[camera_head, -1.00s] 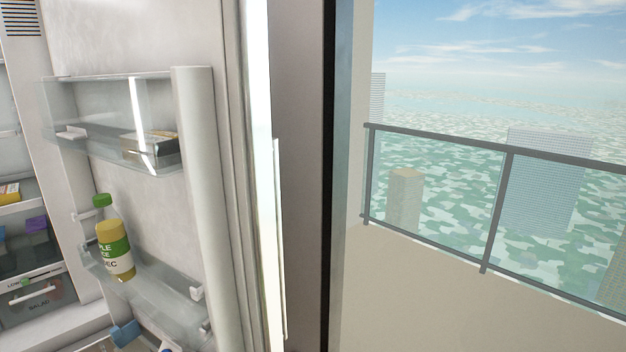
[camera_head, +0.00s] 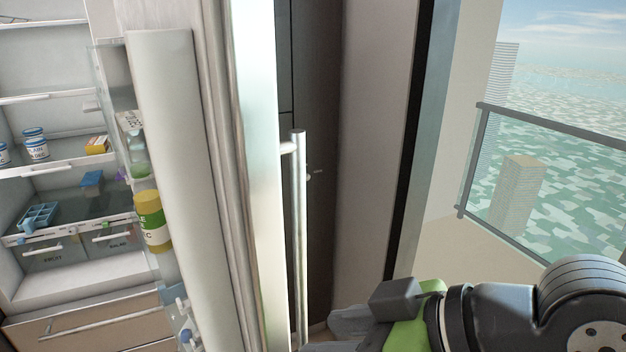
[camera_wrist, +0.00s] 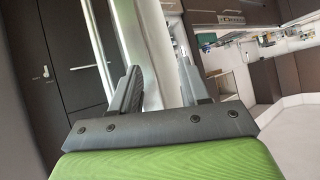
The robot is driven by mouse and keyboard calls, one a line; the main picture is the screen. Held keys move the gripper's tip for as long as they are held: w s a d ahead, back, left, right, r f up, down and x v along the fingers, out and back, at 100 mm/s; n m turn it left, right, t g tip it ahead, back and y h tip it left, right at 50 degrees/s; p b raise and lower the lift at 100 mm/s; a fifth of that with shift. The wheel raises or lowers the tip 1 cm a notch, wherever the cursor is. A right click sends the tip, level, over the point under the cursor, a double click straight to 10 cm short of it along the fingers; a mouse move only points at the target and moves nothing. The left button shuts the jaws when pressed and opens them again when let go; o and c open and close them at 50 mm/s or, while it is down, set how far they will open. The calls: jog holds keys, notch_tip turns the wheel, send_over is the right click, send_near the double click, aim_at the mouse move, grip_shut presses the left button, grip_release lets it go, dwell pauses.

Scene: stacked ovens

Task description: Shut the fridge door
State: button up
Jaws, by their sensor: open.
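The fridge door (camera_head: 173,130) stands open and is seen nearly edge-on in the head view, with its shelves on the left side. Its long vertical bar handle (camera_head: 299,230) is on the right, outer side. The open fridge interior (camera_head: 60,110) shows at the left. My gripper (camera_wrist: 160,88) is open in the wrist view, with its two fingers apart and the door edge showing behind and between them. In the head view my gripper is low, right of the door handle, its fingertips partly cut off by the bottom edge.
A yellow-green bottle (camera_head: 152,222) stands in the door shelf. Jars (camera_head: 36,143) and boxes sit on the fridge shelves. A closed drawer (camera_head: 95,325) lies below. Dark cabinets (camera_head: 317,110) stand behind the handle. A glass balcony railing (camera_head: 545,185) is at the right.

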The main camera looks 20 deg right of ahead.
jog(key=d+r+n+y, duration=0.3)
jog(key=d+r+y, duration=0.1)
jog(key=d+r, duration=0.25)
jog(key=n+g+y+p, duration=0.2)
jog(key=n+y, duration=0.3)
jog(key=y, duration=0.1)
send_near(299, 194)
jog(key=x, duration=0.3)
jog(key=b+x, duration=0.1)
jog(key=x, duration=0.2)
jog(key=w+b+x, duration=0.1)
jog(key=x, duration=0.3)
jog(key=shift+d+f, duration=0.15)
jog(key=shift+f, duration=0.15)
grip_shut()
